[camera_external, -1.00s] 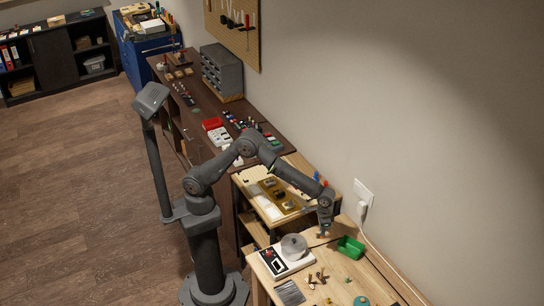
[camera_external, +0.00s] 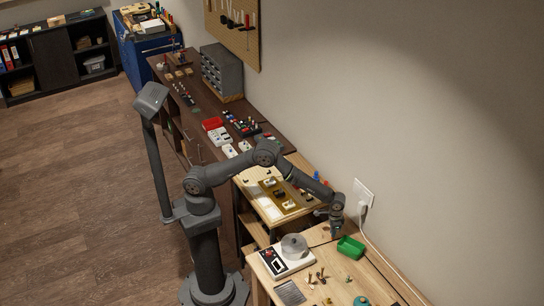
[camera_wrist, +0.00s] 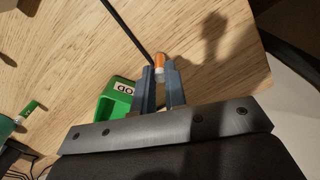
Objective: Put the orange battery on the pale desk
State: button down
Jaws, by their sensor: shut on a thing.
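My gripper (camera_wrist: 159,70) is shut on the orange battery (camera_wrist: 159,61), with its white end and orange body showing between the fingertips in the wrist view. Its shadow falls on the wood apart from it, so it seems held above the surface. In the external view my gripper (camera_external: 336,234) is over the back edge of the near light wood desk (camera_external: 375,283); the battery is too small to make out there. A second pale desk (camera_external: 249,184) stands behind it, against the dark bench.
A green tray (camera_external: 350,247) sits just right of my gripper; it also shows in the wrist view (camera_wrist: 113,103). A white scale (camera_external: 285,262) with a round grey item, brass pieces (camera_external: 316,277) and a wall cable (camera_external: 378,250) are close. A brown mat (camera_external: 278,194) lies on the second desk.

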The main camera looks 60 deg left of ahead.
jog(key=shift+f, duration=0.1)
jog(key=c, duration=1.5)
grip_release()
jog(key=shift+o, duration=0.2)
notch_tip(320, 180, up, 12)
notch_tip(320, 180, down, 12)
jog(key=shift+f, duration=0.1)
notch_tip(320, 180, up, 3)
jog(key=shift+f, duration=0.1)
jog(key=shift+r, duration=0.5)
